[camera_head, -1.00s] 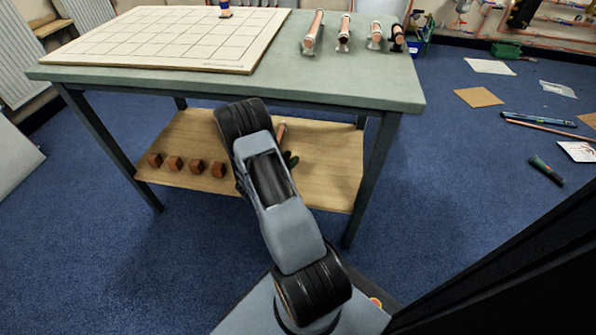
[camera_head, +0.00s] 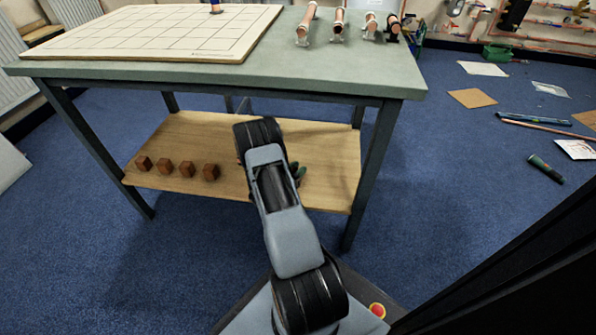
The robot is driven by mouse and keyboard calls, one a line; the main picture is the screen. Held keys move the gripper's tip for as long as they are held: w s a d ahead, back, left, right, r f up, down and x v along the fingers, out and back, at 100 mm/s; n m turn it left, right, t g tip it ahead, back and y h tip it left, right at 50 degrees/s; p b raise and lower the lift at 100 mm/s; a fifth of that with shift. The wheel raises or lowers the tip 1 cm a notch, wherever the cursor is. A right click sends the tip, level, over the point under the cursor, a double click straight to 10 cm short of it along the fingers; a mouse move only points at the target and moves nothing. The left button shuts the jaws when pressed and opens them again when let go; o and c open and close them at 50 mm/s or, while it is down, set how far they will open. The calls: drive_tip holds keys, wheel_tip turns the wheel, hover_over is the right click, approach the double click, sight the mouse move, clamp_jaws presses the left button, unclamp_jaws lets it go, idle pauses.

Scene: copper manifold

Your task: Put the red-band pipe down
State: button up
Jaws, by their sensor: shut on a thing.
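My arm (camera_head: 283,228) reaches forward from the bottom of the view, and its black joint (camera_head: 258,135) is in front of the lower shelf. My gripper is hidden behind the arm, and so is anything in it. I cannot make out a red band on any pipe. Several copper pipes lie on small stands at the right of the tabletop, among them one at the left of the row (camera_head: 306,22) and one beside it (camera_head: 338,22).
The green table (camera_head: 330,75) has bare top in front of the pipes. Several brown blocks (camera_head: 188,169) and a dark green item (camera_head: 297,172) are on its wooden shelf (camera_head: 325,150). Sheets, tubes and a green cylinder (camera_head: 546,168) lie on the blue floor at right.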

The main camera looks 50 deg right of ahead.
idle(0.3)
drive_tip(key=o, duration=1)
